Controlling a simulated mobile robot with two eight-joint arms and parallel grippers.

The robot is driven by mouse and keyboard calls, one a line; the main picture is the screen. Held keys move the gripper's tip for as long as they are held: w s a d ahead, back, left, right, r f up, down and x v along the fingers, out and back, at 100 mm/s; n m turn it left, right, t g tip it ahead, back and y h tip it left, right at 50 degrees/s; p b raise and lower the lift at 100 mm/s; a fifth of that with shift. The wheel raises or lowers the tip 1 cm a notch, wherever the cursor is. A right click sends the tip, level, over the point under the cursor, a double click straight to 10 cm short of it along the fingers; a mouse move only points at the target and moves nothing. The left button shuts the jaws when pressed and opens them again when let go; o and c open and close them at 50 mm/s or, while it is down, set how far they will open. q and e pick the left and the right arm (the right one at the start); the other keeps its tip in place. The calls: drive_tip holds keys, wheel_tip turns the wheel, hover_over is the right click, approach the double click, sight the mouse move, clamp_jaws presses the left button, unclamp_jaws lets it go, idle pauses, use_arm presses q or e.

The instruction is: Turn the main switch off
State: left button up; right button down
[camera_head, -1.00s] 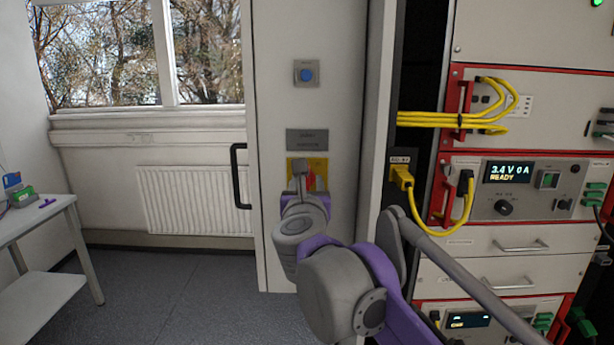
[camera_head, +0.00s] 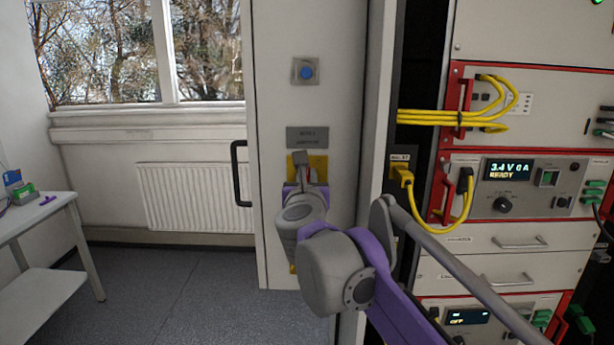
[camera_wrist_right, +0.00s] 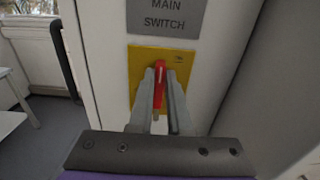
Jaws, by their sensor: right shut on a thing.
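The main switch has a red handle (camera_wrist_right: 158,84) on a yellow plate (camera_wrist_right: 143,58), under a grey label reading MAIN SWITCH (camera_wrist_right: 168,14). In the wrist view the handle stands nearly upright between the two fingers. My right gripper (camera_wrist_right: 160,76) is shut on it. In the head view my right gripper (camera_head: 303,164) is in front of the yellow plate (camera_head: 320,162) on the pale cabinet door, and it hides most of the red handle. My left gripper is not in view.
A blue button (camera_head: 306,72) sits higher on the cabinet door. A black door handle (camera_head: 238,172) is to its left. The equipment rack (camera_head: 525,190) with yellow cables stands at the right; its display reads READY. A small table (camera_head: 40,215) is at far left.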

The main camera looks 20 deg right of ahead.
drive_tip(key=shift+n, duration=0.4)
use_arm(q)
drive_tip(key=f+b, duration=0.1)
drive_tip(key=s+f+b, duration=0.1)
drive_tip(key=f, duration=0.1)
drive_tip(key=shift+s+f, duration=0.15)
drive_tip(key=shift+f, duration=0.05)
use_arm(e)
drive_tip(key=n, duration=0.5)
drive_tip(key=a+f+n, duration=0.1)
drive_tip(key=n, duration=1.1)
drive_tip(key=shift+w+a+f, duration=0.2)
drive_tip(key=shift+a+f, duration=0.1)
drive_tip(key=c, duration=0.9)
unclamp_jaws()
drive_tip(key=shift+o, duration=0.2)
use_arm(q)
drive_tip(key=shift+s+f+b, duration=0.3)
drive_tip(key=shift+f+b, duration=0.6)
use_arm(e)
drive_tip(key=v, duration=1.1)
